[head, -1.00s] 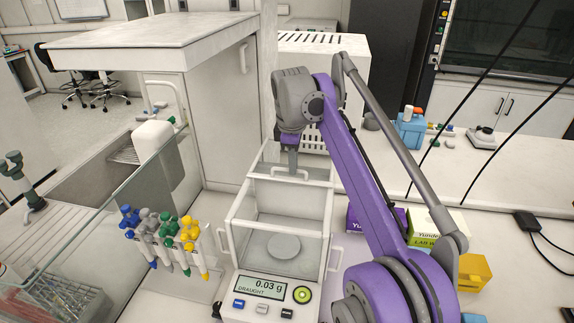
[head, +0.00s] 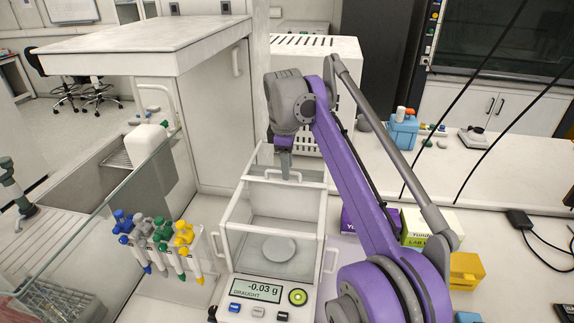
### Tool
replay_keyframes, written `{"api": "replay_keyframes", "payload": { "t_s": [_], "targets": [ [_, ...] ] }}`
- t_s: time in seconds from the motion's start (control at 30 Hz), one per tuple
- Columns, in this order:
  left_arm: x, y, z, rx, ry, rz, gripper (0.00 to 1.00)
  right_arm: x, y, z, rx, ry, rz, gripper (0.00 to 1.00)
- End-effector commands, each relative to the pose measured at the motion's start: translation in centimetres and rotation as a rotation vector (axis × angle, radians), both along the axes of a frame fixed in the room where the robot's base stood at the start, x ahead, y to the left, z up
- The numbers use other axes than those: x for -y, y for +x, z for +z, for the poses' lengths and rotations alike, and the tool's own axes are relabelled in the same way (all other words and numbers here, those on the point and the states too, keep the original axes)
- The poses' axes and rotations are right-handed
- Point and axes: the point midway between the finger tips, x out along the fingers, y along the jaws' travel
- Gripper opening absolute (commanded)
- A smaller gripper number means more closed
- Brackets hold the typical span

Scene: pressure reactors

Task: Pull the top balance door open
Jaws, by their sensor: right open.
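The balance (head: 262,287) stands on the bench in the lower middle of the head view, with a glass draught shield and a round pan (head: 279,250) inside. Its display (head: 257,290) reads -0.03 g and DRAUGHT. The top door (head: 262,158) appears slid back, its frame reaching behind the chamber, and the chamber top looks uncovered. The door's handle (head: 272,178) is near the chamber's back top edge. My right gripper (head: 286,168) points down at the handle, its fingers close to or touching it; the exact contact is unclear. It is open. My left gripper is out of view.
A rack with colourful pipettes (head: 160,240) stands left of the balance, beside a glass panel (head: 120,220). A white vented box (head: 340,60) is behind. Purple and green-white boxes (head: 432,226) and a yellow container (head: 465,270) lie right, partly behind my right arm.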

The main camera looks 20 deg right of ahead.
Motion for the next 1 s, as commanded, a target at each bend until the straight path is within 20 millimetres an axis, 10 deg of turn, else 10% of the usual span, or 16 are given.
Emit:
{"api": "replay_keyframes", "payload": {
  "t_s": [0.43, 1.0],
  "targets": [
    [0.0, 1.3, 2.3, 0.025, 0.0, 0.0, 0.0, -0.7, -0.9, 6.6, 0.004, 0.0, 0.0, 0.43],
    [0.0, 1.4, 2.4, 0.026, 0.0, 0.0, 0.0, -0.8, -1.2, 7.2, 0.0, 0.0, 0.0, 0.43]
  ]
}}
